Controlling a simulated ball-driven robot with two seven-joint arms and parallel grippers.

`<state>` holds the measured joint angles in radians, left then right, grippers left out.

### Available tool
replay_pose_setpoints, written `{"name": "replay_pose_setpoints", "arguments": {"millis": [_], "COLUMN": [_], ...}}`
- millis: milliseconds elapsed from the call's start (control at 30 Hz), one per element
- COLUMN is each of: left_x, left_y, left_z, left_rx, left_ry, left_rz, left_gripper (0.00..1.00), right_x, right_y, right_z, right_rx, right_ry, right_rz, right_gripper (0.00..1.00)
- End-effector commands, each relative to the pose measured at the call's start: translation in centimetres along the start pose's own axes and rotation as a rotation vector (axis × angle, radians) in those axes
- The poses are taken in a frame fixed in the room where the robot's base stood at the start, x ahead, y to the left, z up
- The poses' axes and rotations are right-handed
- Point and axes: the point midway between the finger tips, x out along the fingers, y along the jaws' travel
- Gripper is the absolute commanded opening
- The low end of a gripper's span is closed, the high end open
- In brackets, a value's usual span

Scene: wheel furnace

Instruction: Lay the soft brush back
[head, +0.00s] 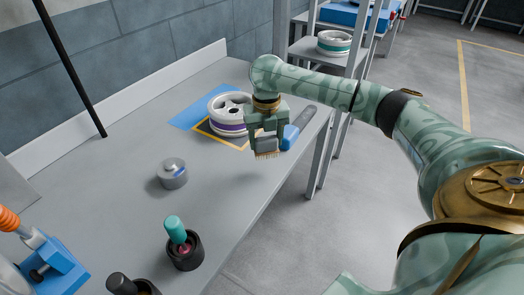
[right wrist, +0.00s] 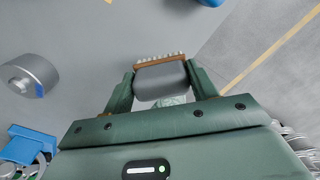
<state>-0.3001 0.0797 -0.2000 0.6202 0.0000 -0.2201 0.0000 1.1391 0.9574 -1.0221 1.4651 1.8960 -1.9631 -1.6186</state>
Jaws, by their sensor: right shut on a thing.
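My right gripper (head: 267,143) is shut on the soft brush (head: 266,147), a grey block with a brown bristle plate. It holds the brush above the grey bench (head: 222,205), near the bench's right edge, with the pale bristles pointing down. In the right wrist view the brush (right wrist: 160,80) sits between both fingers of the right gripper (right wrist: 160,84), bristles at the far side. The gap between bristles and bench is hard to judge. My left gripper is not in view.
A blue and dark grey tool (head: 290,137) lies close right. A grey cylinder (head: 172,174) and a black cup (head: 185,257) stand left and in front. The bench front middle is clear.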

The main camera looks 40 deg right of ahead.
Motion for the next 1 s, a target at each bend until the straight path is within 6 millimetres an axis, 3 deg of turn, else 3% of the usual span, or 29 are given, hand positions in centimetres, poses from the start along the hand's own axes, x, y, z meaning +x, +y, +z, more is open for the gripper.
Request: {"name": "replay_pose_setpoints", "arguments": {"millis": [33, 267, 467, 867, 900, 933, 1000], "left_x": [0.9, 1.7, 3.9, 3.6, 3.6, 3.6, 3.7], "left_y": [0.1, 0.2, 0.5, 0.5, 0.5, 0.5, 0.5], "left_z": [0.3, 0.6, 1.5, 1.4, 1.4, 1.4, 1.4], "left_rx": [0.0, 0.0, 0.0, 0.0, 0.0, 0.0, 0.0], "left_ry": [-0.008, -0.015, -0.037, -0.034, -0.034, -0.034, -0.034], "left_rz": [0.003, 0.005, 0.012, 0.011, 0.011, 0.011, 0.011], "left_gripper": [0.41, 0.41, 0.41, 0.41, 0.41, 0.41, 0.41], "right_x": [1.2, 2.2, 5.7, 5.7, 5.7, 5.7, 5.7], "right_y": [-0.1, -0.3, -0.4, -0.4, -0.4, -0.4, -0.4], "right_z": [0.6, 1.8, 2.2, 2.1, 2.1, 2.1, 2.1], "right_rx": [0.003, 0.002, 0.001, 0.002, 0.002, 0.002, 0.002], "right_ry": [0.002, -0.001, 0.002, -0.002, -0.002, -0.002, -0.002], "right_rz": [-0.001, 0.0, -0.003, 0.001, 0.001, 0.001, 0.001], "right_gripper": [0.33, 0.33, 0.33, 0.29, 0.69, 0.77, 0.8]}}
